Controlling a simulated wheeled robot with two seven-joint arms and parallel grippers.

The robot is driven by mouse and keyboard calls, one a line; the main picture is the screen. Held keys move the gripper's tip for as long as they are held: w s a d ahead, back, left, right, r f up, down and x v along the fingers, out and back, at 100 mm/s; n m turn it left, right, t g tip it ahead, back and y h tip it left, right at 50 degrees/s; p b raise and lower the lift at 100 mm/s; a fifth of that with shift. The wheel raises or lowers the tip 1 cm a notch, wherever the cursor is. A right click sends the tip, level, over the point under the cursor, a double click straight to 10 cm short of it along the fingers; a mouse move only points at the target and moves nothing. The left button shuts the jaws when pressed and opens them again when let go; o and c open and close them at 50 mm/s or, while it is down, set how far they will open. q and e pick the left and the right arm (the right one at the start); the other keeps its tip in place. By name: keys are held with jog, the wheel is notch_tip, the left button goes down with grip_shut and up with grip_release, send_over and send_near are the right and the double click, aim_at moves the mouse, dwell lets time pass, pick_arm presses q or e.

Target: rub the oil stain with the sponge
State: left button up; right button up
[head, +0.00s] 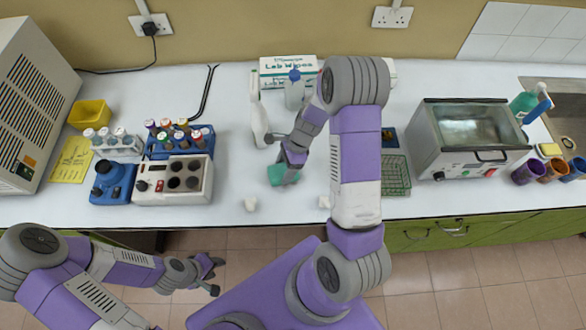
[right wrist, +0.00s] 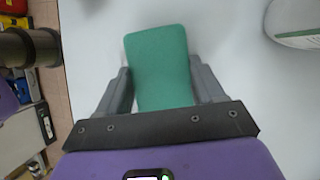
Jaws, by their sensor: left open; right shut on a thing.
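The green sponge (head: 277,176) is in my right gripper (head: 288,172), at or just above the white bench top, left of centre in the head view. The right wrist view shows the sponge (right wrist: 160,65) between the two grey fingers, its far end sticking out past them. I cannot tell whether it touches the bench. I see no oil stain in either view; it may be hidden under the sponge or my arm. My left gripper (head: 216,276) is open and empty, low in front of the bench's front edge.
A white bottle (head: 258,122) and a wipes box (head: 288,69) stand behind the sponge. A blue vial rack (head: 181,144) and a white device (head: 172,181) are left. A green wire basket (head: 396,176) and a metal bath (head: 466,138) are right.

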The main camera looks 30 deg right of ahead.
jog(key=shift+w+d+f, duration=0.15)
jog(key=shift+w+d, duration=0.15)
jog(key=shift+w, duration=0.05)
jog(key=shift+w+d+r+p, duration=0.1)
jog(key=shift+w+r+p, duration=0.15)
jog(key=shift+r+p, duration=0.25)
jog(key=shift+w+r+p, duration=0.2)
jog(key=shift+r+p, duration=0.05)
jog(key=shift+r, duration=0.3)
jog(key=shift+s+r+p, duration=0.2)
jog(key=shift+r+p, duration=0.35)
jog(key=shift+r, duration=0.05)
jog(key=shift+s+r+p, duration=0.15)
jog(key=shift+r+p, duration=0.35)
jog(key=shift+r, duration=0.05)
notch_tip(320, 180, up, 2)
jog(key=shift+w+r+p, duration=0.1)
jog(key=shift+w+p, duration=0.05)
jog(key=shift+p, duration=0.85)
jog(key=shift+r+p, duration=0.65)
jog(key=shift+r, duration=0.1)
pick_arm(q)
notch_tip(320, 180, up, 7)
jog(key=shift+w, duration=0.4)
jog(key=shift+f, duration=0.2)
pick_arm(e)
jog(key=shift+f, duration=0.15)
